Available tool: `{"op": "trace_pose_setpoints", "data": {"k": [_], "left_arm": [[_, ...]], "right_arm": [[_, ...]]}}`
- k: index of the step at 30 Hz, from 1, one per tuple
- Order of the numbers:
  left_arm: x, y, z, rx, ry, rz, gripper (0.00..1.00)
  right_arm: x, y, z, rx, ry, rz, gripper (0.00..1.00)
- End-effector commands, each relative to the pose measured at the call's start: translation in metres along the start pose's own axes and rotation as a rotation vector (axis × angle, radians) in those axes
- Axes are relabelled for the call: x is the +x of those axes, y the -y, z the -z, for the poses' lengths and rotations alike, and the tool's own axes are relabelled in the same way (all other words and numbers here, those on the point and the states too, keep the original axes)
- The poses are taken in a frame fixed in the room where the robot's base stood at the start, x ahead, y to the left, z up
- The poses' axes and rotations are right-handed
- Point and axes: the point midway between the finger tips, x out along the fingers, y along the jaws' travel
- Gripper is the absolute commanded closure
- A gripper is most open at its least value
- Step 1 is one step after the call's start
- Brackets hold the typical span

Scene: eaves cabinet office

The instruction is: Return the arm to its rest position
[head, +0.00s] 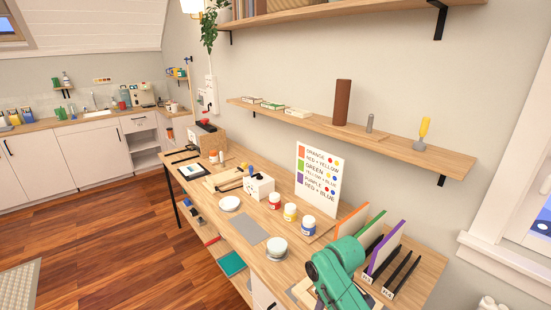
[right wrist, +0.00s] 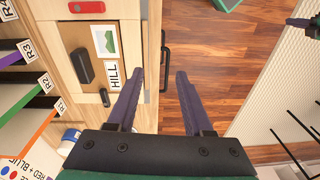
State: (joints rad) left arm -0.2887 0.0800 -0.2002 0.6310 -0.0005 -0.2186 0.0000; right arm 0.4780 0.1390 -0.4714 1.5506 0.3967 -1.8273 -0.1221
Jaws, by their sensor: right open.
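My right arm, a green link, shows at the lower right of the head view, over the front end of the wooden desk (head: 262,208). Its gripper is hidden there. In the right wrist view my right gripper (right wrist: 155,88) has its two dark fingers spread apart with nothing between them. The fingers are above the desk's edge, with a dark bar handle (right wrist: 163,60) and the wood floor (right wrist: 215,70) beyond. My left gripper does not show in the head view. A small dark and green part at the right wrist view's upper right is too cut off to identify.
Upright coloured boards stand in a rack (head: 388,290) near my right arm. Paint jars (head: 290,212), a white dish (head: 277,247) and a colour chart (head: 318,180) are on the desk. A shelf (head: 350,133) hangs above.

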Motion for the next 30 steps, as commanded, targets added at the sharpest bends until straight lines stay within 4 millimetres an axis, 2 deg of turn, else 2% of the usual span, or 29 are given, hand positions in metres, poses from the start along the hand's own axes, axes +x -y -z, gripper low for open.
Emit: {"op": "trace_pose_setpoints", "data": {"k": [5,10,13,17,28,30], "left_arm": [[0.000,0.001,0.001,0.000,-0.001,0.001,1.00],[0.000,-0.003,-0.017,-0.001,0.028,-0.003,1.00],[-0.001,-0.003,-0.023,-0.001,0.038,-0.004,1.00],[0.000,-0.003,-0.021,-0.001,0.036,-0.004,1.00],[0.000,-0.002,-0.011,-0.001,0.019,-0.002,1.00],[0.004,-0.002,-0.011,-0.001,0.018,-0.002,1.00]], "right_arm": [[0.020,0.019,-0.032,0.064,-0.061,0.018,0.49],[0.029,0.032,-0.074,0.161,-0.123,0.008,0.49],[0.028,0.034,-0.102,0.226,-0.152,-0.011,0.49],[0.022,0.036,-0.135,0.298,-0.178,-0.045,0.49],[-0.011,0.031,-0.213,0.448,-0.213,-0.164,0.49],[0.011,0.028,-0.211,0.447,-0.204,-0.161,0.49]]}}
